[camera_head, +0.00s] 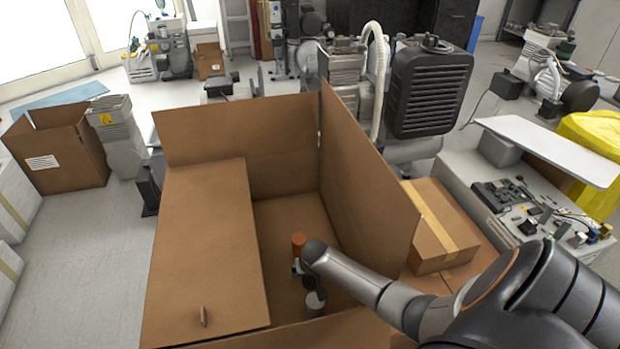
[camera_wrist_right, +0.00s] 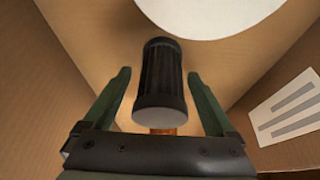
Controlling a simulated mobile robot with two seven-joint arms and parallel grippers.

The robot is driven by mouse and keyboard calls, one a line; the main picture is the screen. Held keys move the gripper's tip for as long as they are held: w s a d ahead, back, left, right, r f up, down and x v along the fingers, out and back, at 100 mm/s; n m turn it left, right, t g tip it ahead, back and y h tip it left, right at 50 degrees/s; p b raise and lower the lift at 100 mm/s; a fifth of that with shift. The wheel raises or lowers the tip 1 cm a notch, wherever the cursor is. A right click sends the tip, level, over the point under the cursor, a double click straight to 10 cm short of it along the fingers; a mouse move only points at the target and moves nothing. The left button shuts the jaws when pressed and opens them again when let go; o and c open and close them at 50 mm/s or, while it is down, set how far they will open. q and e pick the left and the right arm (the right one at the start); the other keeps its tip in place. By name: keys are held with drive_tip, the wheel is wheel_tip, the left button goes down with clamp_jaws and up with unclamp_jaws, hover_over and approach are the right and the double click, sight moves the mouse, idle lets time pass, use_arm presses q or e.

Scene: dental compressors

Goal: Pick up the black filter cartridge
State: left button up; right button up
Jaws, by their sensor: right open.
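The black filter cartridge (camera_wrist_right: 160,75) shows in the right wrist view as a ribbed dark cylinder with a pale grey end. It lies in the gap between the two green fingers of my right gripper (camera_wrist_right: 163,98). The fingers are open, with a gap visible on each side of it. In the head view my right arm reaches into the large open cardboard box (camera_head: 205,240), and its wrist mostly hides the gripper. An orange-brown cylinder (camera_head: 299,243) and a grey cylinder (camera_head: 315,303) stand near the wrist in the box. My left gripper is out of view.
The box's tall walls and raised flaps (camera_head: 370,170) surround my right arm closely. A white round surface (camera_wrist_right: 210,8) and a striped white label (camera_wrist_right: 290,108) show in the wrist view. A taped carton (camera_head: 440,235) stands right of the box. Compressors stand behind.

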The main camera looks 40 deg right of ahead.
clamp_jaws()
idle(0.7)
